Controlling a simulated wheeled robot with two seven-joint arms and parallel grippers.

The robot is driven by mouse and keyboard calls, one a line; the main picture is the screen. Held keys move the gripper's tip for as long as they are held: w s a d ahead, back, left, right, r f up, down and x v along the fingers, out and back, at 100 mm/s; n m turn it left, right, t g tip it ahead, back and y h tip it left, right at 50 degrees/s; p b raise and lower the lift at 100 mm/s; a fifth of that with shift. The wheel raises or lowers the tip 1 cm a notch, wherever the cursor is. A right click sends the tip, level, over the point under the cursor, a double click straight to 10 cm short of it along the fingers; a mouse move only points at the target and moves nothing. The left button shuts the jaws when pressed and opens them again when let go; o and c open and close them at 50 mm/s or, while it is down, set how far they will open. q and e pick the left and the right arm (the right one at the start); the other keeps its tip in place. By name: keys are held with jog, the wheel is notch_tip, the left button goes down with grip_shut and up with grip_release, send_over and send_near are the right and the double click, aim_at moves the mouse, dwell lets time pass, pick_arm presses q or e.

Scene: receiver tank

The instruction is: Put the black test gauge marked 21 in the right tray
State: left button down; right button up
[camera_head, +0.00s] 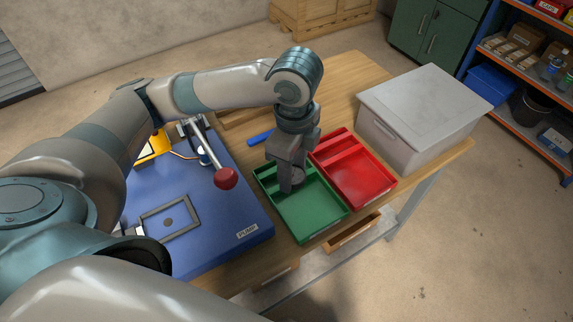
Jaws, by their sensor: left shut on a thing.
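My left gripper (291,183) points down over the green tray (322,224), the left one of two trays. It is shut on a small dark round thing (298,176), which looks like a gauge. The fingers partly cover it, and I cannot read a number on it. I cannot tell whether it touches the tray floor. The red tray (365,183) is the right one, beside the green one, and its visible compartments look empty. My right gripper is not in view.
A blue pump board (215,243) with a red-knobbed lever (225,179) lies left of the trays. A blue tool (261,138) lies behind the green tray. A lidded grey bin (420,110) stands right of the red tray. An open drawer (353,231) sticks out below.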

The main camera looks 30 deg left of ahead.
pick_arm(q)
jog(key=w+a+f, duration=0.5)
jog(key=w, duration=0.1)
jog(key=shift+w+p, duration=0.4)
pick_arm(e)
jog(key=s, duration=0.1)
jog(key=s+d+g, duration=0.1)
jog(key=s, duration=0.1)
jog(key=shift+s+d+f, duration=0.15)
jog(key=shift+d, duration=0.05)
pick_arm(q)
jog(key=shift+a, duration=0.1)
jog(key=shift+f, duration=0.3)
notch_tip(320, 180, down, 3)
jog(key=shift+f+p, duration=0.2)
jog(key=shift+p, duration=0.25)
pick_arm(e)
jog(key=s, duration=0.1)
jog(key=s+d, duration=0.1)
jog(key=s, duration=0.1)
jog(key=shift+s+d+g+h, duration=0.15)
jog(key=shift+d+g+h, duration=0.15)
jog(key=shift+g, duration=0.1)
pick_arm(q)
jog(key=shift+f, duration=0.15)
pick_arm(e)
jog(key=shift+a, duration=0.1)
